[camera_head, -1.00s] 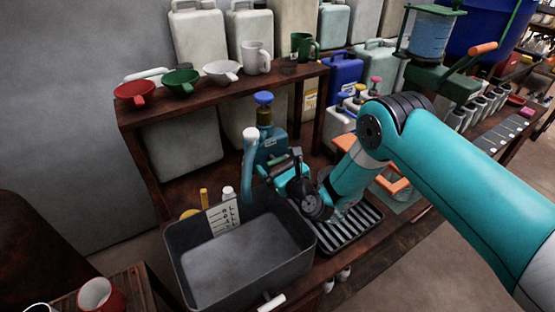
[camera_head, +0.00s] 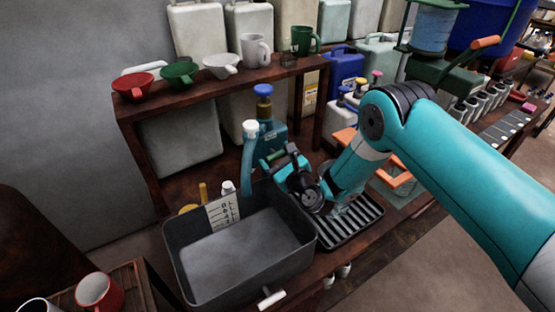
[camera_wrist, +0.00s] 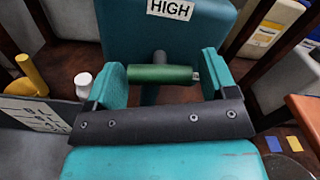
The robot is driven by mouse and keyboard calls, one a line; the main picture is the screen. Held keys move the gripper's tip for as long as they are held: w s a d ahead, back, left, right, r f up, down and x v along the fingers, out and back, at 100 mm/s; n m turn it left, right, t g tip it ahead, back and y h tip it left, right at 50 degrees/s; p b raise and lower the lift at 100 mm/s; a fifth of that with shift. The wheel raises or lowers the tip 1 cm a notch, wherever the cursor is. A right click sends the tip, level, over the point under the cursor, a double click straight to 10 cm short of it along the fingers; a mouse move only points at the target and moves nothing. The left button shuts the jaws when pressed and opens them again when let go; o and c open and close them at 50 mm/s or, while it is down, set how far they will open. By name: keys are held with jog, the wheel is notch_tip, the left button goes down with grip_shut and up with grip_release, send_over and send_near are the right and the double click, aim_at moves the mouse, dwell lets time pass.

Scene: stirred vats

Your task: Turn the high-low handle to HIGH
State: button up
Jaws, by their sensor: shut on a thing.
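The teal dispenser (camera_head: 270,138) with a blue knob (camera_head: 263,90) stands at the back of the bench. In the wrist view its teal body (camera_wrist: 215,22) carries a white HIGH label (camera_wrist: 170,9). The green handle (camera_wrist: 163,74) lies crosswise on a short grey stem below that label. My gripper (camera_wrist: 160,78) is shut on the handle, one teal finger at each end. In the head view my gripper (camera_head: 281,165) is at the dispenser's front, and its fingers partly hide the handle. No LOW label is visible.
A dark grey basin (camera_head: 173,262) with a marked white card (camera_head: 224,211) stands front left of the dispenser. A ribbed drip tray (camera_head: 362,222) lies below my wrist. A shelf (camera_head: 220,88) with funnels and mugs is above left.

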jog(key=n+b, duration=0.2)
jog(key=n, duration=0.2)
jog(key=shift+f+b, duration=0.1)
jog(key=shift+b, duration=0.3)
jog(key=n+b, duration=0.2)
jog(key=n, duration=0.2)
jog(key=n+b, duration=0.2)
jog(key=n, duration=0.1)
jog(key=shift+n, duration=0.3)
jog(key=n+b, duration=0.3)
jog(key=n, duration=0.1)
jog(key=shift+n, duration=0.3)
jog(key=o, duration=0.8)
